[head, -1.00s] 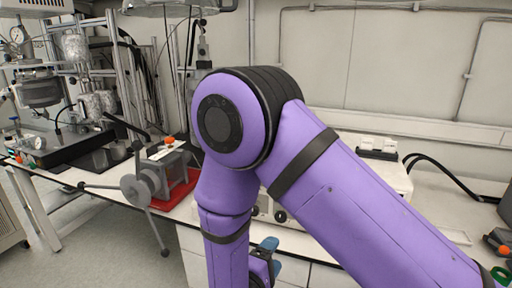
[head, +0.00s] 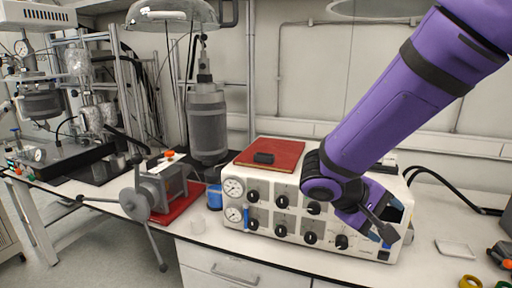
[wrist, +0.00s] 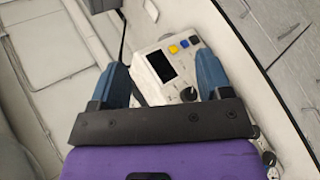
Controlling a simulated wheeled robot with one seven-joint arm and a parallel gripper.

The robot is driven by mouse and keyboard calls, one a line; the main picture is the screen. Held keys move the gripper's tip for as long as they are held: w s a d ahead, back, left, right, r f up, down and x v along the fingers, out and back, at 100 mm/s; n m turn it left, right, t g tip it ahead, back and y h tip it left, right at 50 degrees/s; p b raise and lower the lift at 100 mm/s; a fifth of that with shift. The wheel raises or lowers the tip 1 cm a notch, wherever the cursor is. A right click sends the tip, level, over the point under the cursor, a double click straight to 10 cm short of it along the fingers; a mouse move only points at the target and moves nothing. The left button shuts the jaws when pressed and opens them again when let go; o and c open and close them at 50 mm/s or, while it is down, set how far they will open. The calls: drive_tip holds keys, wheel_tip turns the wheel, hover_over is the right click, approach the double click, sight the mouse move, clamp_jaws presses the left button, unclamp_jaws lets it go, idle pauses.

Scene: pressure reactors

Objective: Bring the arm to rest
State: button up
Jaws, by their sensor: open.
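My purple arm (head: 400,95) comes in from the upper right in the head view and slants down to the left. It bends at its black joint, and my gripper (head: 386,222) is at the right end of the white control box (head: 290,214), in front of it. In the wrist view, the two blue fingers of my gripper (wrist: 163,72) stand wide apart with nothing between them. Beyond them, the wrist view shows a pale device with a dark screen (wrist: 160,66) and yellow and blue buttons. I cannot tell whether my gripper touches the control box.
To the left are a grey vessel (head: 208,125), a blue cup (head: 215,196) and a clamp with long handles (head: 135,203). Tape rolls (head: 470,281) and a white flat piece (head: 454,248) lie at right.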

drive_tip(key=s+d+r+m+t+y, duration=0.1)
drive_tip(key=s+d+r+t+y, duration=0.1)
drive_tip(key=s+r+y, duration=0.3)
drive_tip(key=s+d+r+m+t+y, duration=0.2)
drive_tip(key=s+r+y, duration=0.3)
drive_tip(key=s+r, duration=0.2)
drive_tip(key=shift+s+d+r+m, duration=0.15)
drive_tip(key=shift+s+d+m, duration=0.2)
drive_tip(key=shift+s, duration=0.75)
idle(0.9)
